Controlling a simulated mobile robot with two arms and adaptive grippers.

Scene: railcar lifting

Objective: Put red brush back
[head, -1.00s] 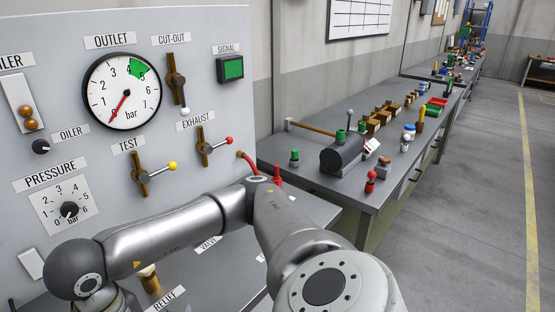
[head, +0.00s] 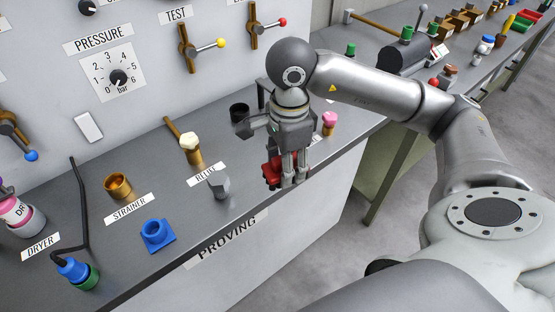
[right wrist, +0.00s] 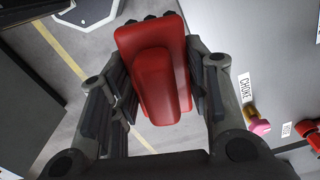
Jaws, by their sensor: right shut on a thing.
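My right gripper (head: 288,183) is shut on the red brush (head: 271,174) and holds it at the front edge of the grey bench, right of the RELIEF label. In the right wrist view the red brush (right wrist: 160,80) sits between the two dark fingers of my right gripper (right wrist: 155,95). Its broad red back faces the camera, and dark tufts show at its far end. The floor lies beyond it in that view. My left gripper is not in view. I cannot pick out the brush's storage place.
A hex-headed grey fitting (head: 219,184), a brass valve with cream knob (head: 191,149), a brass strainer cup (head: 118,187) and a blue block (head: 157,235) stand on the bench. The gauge panel rises behind.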

